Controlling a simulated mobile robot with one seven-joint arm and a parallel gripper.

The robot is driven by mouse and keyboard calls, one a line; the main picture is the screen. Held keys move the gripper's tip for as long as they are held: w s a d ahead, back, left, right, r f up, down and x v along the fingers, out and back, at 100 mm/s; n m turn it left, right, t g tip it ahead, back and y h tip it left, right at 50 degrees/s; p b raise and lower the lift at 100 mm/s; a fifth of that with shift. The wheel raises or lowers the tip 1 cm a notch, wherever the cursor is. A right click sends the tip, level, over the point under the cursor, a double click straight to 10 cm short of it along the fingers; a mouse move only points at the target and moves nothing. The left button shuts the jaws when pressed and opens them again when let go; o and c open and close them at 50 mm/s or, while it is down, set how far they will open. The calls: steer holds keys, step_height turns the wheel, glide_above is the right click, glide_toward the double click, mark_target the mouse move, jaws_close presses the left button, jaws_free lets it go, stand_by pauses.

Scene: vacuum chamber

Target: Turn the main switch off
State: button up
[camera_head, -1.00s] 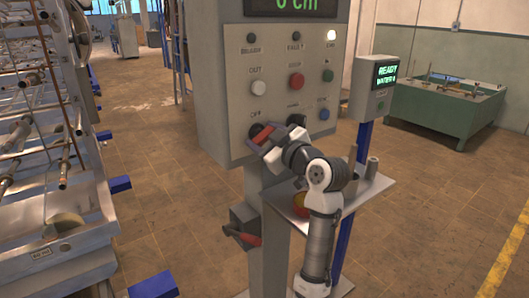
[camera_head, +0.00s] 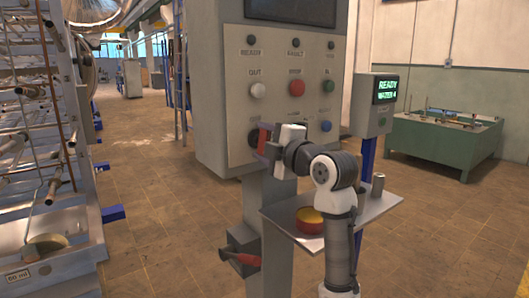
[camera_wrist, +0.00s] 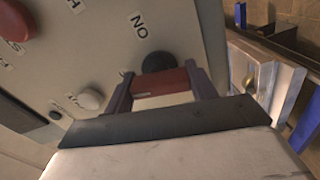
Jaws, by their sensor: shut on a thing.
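The main switch is a black round knob with a red handle (camera_head: 265,136) low on the left of the grey control panel (camera_head: 236,98). My gripper (camera_head: 268,143) is at the panel face, its jaws shut on the red handle, which now looks about upright. In the wrist view the red handle (camera_wrist: 160,82) lies between my two fingers, with the black knob (camera_wrist: 158,62) behind it. An ON label is printed beside the knob. My gripper hides part of the switch in the head view. The panel's display (camera_head: 290,12) and its lamps are dark.
White (camera_head: 257,90), red (camera_head: 297,87), green (camera_head: 328,87) and blue (camera_head: 326,126) buttons sit near my gripper. A shelf (camera_head: 372,207) with a red-and-yellow button (camera_head: 309,220) is below. A red-handled lever box (camera_head: 240,250) is on the post. A lit READY screen (camera_head: 387,90) is to the right.

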steer(key=shift+n+b, duration=0.5)
steer(key=shift+n, duration=0.5)
steer(key=o, duration=1)
steer(key=b+v, duration=0.1)
steer(key=v, duration=1.3)
